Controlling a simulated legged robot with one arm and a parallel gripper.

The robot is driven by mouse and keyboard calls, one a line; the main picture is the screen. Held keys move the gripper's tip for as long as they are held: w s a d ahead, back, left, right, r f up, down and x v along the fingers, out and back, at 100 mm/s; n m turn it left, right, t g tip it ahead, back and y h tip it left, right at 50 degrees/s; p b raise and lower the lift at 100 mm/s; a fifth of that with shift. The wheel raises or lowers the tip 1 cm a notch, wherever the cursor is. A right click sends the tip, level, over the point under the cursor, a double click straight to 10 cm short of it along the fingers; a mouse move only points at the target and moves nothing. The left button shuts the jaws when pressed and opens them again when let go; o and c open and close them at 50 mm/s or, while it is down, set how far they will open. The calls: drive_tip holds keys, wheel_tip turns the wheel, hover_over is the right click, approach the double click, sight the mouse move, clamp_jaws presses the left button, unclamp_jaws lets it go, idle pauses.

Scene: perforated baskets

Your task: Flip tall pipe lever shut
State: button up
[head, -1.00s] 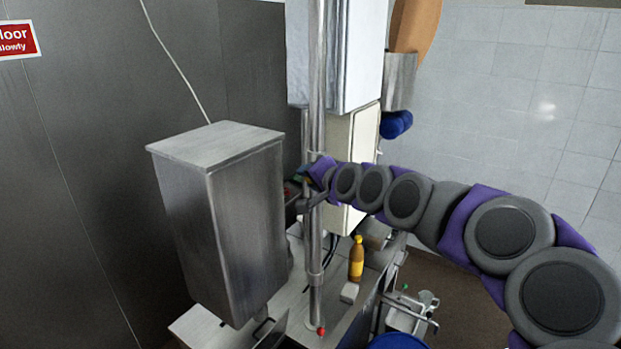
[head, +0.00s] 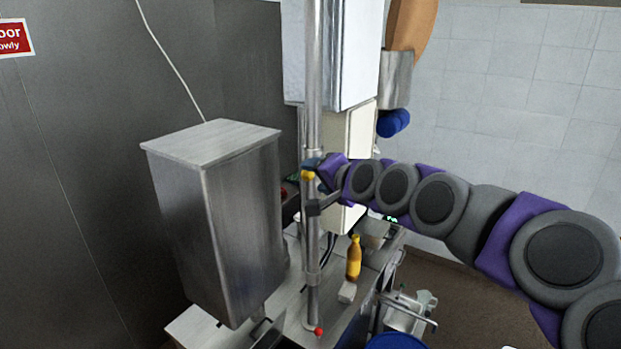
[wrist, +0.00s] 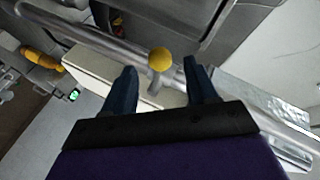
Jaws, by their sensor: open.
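The tall metal pipe (head: 313,95) stands upright in the middle of the head view. It runs diagonally across the wrist view (wrist: 95,38). A lever with a yellow knob (head: 307,175) sits on the pipe at mid height. In the wrist view the yellow knob (wrist: 160,59) and its short grey stem lie between my two fingers. My gripper (wrist: 163,80) is open, with one dark finger on each side of the knob and gaps to both. In the head view my gripper (head: 318,166) is at the pipe beside the knob, its fingers partly hidden.
A large metal box (head: 222,220) stands left of the pipe. White cabinets (head: 350,60) stand behind it. A red knob (head: 318,331) is at the pipe's foot. A tiled wall is at the right.

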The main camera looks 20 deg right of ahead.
drive_tip(key=b+v, duration=0.2)
drive_tip(key=v, duration=1)
drive_tip(key=shift+s, duration=0.15)
drive_tip(key=shift+r, duration=0.1)
